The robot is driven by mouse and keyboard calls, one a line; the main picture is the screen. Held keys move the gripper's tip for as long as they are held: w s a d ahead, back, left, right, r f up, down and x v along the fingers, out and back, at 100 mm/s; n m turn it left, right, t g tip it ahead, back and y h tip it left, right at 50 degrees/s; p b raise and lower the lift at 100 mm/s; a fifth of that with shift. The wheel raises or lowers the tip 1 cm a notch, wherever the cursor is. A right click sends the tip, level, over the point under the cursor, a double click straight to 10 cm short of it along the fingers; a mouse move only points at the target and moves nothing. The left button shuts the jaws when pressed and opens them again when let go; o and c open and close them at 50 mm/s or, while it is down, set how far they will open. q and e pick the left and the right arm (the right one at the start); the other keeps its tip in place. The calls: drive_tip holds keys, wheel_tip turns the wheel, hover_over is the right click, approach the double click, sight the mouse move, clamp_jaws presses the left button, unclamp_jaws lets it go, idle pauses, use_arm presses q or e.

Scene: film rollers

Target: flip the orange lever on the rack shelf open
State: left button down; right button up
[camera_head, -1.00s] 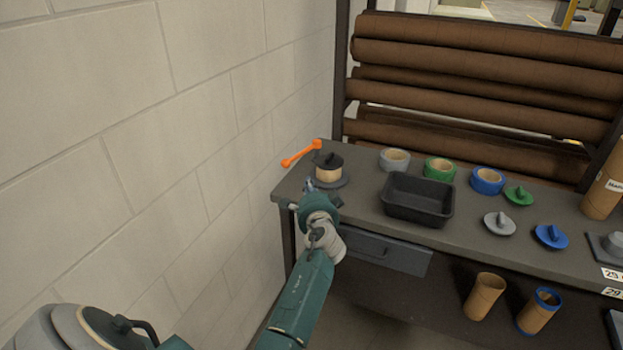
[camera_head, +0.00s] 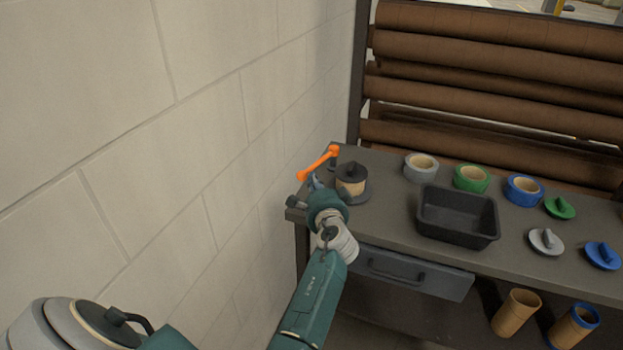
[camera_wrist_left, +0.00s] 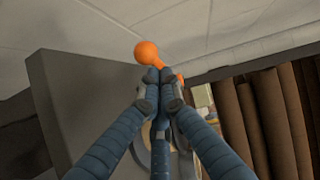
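The orange lever (camera_head: 318,164) is at the table's left back corner, beside the wall. It slants from its pivot at upper right to a round end at lower left. My left gripper (camera_head: 313,182) is just below and in front of the lever, near its round end. In the left wrist view its blue fingers (camera_wrist_left: 161,75) are drawn together at the tips. The lever's orange ball (camera_wrist_left: 148,52) shows just beyond them, with more orange partly hidden behind the fingers. I cannot tell whether they touch it. My right gripper is not in view.
A dark-lidded spool (camera_head: 351,182) stands right of my gripper, close by. A black tray (camera_head: 457,236), tape rolls (camera_head: 471,178) and several lids lie farther right on the grey table (camera_head: 391,221). The block wall (camera_head: 200,130) is close on the left. Brown rolls (camera_head: 490,55) fill the rack behind.

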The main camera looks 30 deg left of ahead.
sight(304, 176)
use_arm(q)
drive_tip(key=shift+s+a, duration=0.1)
drive_tip(key=shift+a, duration=0.05)
drive_tip(key=shift+w+f, duration=0.1)
drive_tip(key=shift+w, duration=0.1)
drive_tip(key=shift+s+a+r+p, duration=0.1)
drive_tip(key=shift+a+r+p, duration=0.1)
drive_tip(key=shift+p, duration=0.15)
drive_tip(key=a+m+h+p, duration=0.1)
drive_tip(key=p, duration=0.1)
drive_tip(key=a+t+p, duration=0.1)
drive_tip(key=p, duration=0.1)
drive_tip(key=shift+s+a+r+m+h, duration=0.2)
drive_tip(key=shift+a+m+h, duration=0.1)
drive_tip(key=shift+m+h, duration=0.1)
drive_tip(key=shift+s+a+f+m+t+h, duration=0.1)
drive_tip(key=shift+a+f+m+t+h, duration=0.15)
drive_tip(key=shift+a, duration=0.3)
drive_tip(key=shift+a+f+m+t+h, duration=0.1)
drive_tip(key=shift+a+t+h, duration=0.05)
drive_tip(key=shift+a+t, duration=0.3)
drive_tip(key=shift+a, duration=0.35)
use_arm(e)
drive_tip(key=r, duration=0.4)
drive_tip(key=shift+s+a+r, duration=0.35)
